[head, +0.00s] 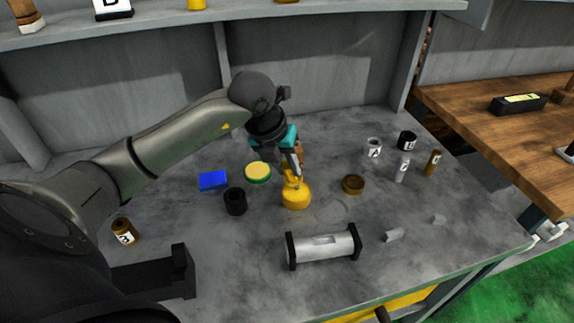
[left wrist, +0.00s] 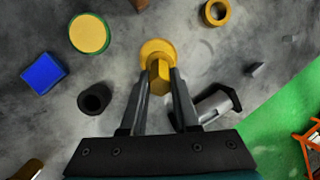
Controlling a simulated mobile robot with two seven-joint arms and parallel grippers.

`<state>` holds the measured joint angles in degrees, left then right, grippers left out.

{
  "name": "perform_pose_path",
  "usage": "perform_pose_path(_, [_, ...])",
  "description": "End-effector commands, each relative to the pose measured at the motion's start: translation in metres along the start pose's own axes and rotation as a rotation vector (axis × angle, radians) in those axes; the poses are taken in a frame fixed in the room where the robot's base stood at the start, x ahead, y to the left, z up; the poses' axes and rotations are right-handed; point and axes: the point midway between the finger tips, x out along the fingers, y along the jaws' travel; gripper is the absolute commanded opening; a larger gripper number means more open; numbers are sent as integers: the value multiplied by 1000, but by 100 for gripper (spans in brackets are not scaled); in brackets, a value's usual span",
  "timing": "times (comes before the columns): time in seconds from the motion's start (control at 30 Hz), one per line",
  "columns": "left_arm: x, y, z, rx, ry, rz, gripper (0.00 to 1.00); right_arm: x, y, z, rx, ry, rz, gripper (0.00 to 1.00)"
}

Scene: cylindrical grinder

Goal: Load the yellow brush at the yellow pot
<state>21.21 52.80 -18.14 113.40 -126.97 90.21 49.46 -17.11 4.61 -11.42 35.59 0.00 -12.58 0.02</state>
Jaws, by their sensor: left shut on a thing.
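The yellow pot (head: 296,199) stands on the grey bench, near the middle of the head view. My left gripper (head: 297,176) is directly above it, fingers pointing down. In the left wrist view, the gripper (left wrist: 159,88) is shut on the yellow brush (left wrist: 160,76), whose faceted yellow handle shows between the fingertips. The round yellow pot (left wrist: 154,45) shows just beyond the handle. The brush's lower end is hidden, so I cannot tell whether it is inside the pot or above it. My right gripper is not in view.
A green-rimmed yellow disc (head: 258,171), blue block (head: 213,180) and black cup (head: 235,201) are left of the pot. A brown ring (head: 353,184) is right. A grey cylinder with black ends (head: 324,247) lies in front. Labelled containers, including a black one (head: 407,140), stand farther right.

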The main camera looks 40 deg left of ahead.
Motion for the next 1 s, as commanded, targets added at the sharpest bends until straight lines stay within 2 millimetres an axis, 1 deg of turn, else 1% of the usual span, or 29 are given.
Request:
perform_pose_path(0.77, [10,2,-3,0,0,1,0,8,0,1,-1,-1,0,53])
perform_pose_path(1.0, [9,2,-3,0,0,1,0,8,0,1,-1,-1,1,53])
